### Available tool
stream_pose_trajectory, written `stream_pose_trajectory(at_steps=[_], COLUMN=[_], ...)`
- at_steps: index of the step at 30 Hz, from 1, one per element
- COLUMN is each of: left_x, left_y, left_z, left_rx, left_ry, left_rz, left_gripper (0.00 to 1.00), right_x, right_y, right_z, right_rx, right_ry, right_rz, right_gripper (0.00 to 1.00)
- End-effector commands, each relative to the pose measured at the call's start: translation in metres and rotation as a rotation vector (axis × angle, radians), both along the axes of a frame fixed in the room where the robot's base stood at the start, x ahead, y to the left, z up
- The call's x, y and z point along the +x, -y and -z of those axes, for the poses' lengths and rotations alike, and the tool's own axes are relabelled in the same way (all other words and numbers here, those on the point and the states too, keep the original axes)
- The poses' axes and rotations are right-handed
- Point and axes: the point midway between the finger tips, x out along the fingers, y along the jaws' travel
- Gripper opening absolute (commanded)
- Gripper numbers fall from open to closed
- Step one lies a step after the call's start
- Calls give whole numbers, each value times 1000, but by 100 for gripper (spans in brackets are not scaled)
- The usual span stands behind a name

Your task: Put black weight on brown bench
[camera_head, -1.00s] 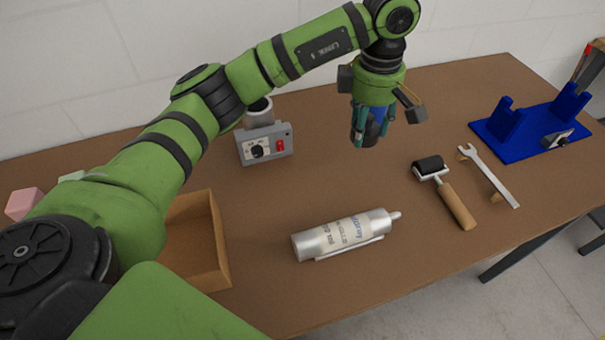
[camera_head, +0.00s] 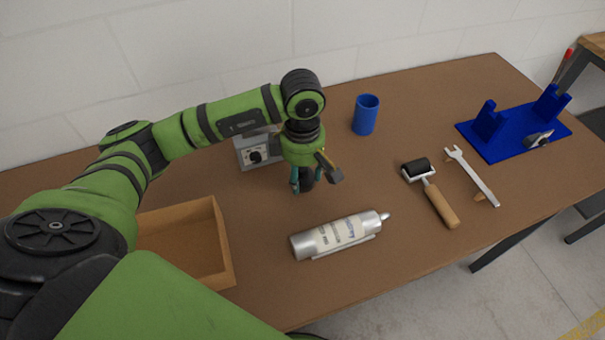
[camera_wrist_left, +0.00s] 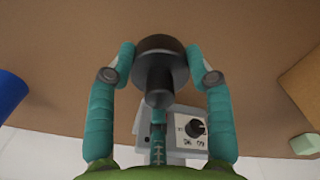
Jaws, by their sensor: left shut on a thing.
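My left gripper (camera_head: 304,186) is shut on the black weight (camera_wrist_left: 160,66), a dark round disc with a narrower knob. In the left wrist view the weight sits between the two teal fingers (camera_wrist_left: 161,80). In the head view the weight (camera_head: 307,180) is partly hidden by the fingers. It is over the brown bench (camera_head: 420,90), left of its middle; I cannot tell whether it touches the top. My right gripper is not in view.
A grey control box (camera_head: 252,155) stands just behind the gripper. A silver bottle (camera_head: 335,236) lies in front. A brown open box (camera_head: 228,255) is left. A blue cup (camera_head: 365,115), roller (camera_head: 440,203), wrench (camera_head: 475,178) and blue stand (camera_head: 510,135) are to the right.

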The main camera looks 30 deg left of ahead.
Motion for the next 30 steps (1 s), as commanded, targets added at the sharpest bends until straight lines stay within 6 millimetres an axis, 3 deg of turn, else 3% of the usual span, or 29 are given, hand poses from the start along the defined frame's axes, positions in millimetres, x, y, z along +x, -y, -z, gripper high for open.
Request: stream_pose_trajectory(at_steps=[6, 17, 18, 20, 30], left_x=[0, 1, 0, 0, 0], left_y=[0, 0, 0, 0, 0], left_z=[19, 24, 25, 24, 23], left_rx=[-1, -1, 0, 0, 0], left_ry=[1, 3, 0, 0, -1], left_rz=[0, 1, 1, 1, 0], left_gripper=[0, 0, 56, 76, 76], right_x=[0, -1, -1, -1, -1], right_y=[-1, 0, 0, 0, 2], right_z=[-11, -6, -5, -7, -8], right_rx=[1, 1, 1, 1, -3], right_ry=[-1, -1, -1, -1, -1], right_rz=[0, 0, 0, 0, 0], right_gripper=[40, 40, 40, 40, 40])
